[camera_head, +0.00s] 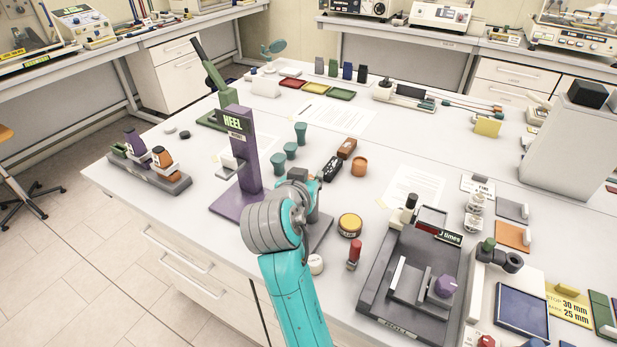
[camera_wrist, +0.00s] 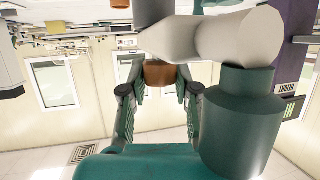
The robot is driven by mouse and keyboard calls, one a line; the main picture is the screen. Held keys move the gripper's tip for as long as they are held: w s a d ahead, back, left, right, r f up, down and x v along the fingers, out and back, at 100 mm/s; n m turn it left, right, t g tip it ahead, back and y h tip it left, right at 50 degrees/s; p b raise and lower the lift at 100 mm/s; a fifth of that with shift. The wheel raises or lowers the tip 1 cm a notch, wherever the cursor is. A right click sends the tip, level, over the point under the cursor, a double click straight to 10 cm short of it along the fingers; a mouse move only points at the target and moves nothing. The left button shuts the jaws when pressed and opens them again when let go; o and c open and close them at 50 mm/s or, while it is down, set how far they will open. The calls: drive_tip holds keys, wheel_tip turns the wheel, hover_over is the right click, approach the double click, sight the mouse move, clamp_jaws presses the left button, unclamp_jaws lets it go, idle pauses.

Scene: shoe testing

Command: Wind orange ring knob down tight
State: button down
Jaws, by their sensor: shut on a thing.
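The orange ring knob (camera_wrist: 160,73) shows in the wrist view as a short brown-orange cylinder, partly covered by a pale rounded part in front of it. My gripper (camera_wrist: 159,84) has one dark finger on each side of the knob and is shut on it. A grey cylindrical piece (camera_wrist: 152,12) shows just above the knob in that view. In the head view my teal and grey arm hides the knob and the fingertips. The dark grey base (camera_head: 320,232) of a fixture shows beside my wrist. How tight the knob sits cannot be seen.
The purple HEEL stand (camera_head: 247,165) is close left of my wrist. Teal pieces (camera_head: 291,150) and an orange-brown cup (camera_head: 359,166) stand behind it. A yellow tin (camera_head: 349,225), a red-topped piece (camera_head: 354,253) and a dark grey testing rig (camera_head: 410,275) are to the right.

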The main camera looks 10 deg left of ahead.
idle(0.5)
drive_tip(key=c, duration=0.8)
unclamp_jaws()
drive_tip(key=v, duration=1.2)
drive_tip(key=shift+s+a+f, duration=0.1)
